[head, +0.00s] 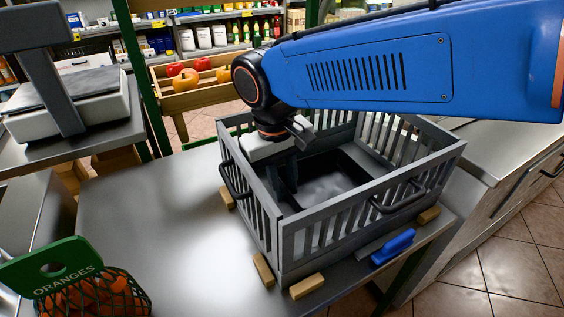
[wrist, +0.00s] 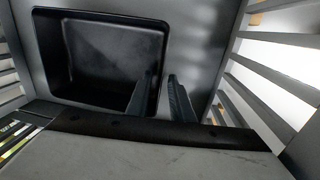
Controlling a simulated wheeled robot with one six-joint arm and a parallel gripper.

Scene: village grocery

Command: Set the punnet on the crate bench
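The black rectangular punnet (wrist: 95,60) lies on the floor of a grey slatted crate (head: 300,220) and looks empty; in the head view the punnet (head: 335,175) is partly hidden by the crate walls. The crate stands on a bare steel bench (head: 150,215). My gripper (wrist: 164,72) reaches down inside the crate at the punnet's near right side. Its two fingers are apart, with the punnet's side wall seemingly between them. I see no clear contact on both faces. In the head view my gripper (head: 285,185) is partly behind the crate slats.
Wooden blocks (head: 307,286) sit around the crate's base, and a blue-handled tool (head: 393,246) lies at the bench's front right. A net of oranges (head: 95,298) is at lower left. A scale (head: 75,100) stands behind left. The bench left of the crate is clear.

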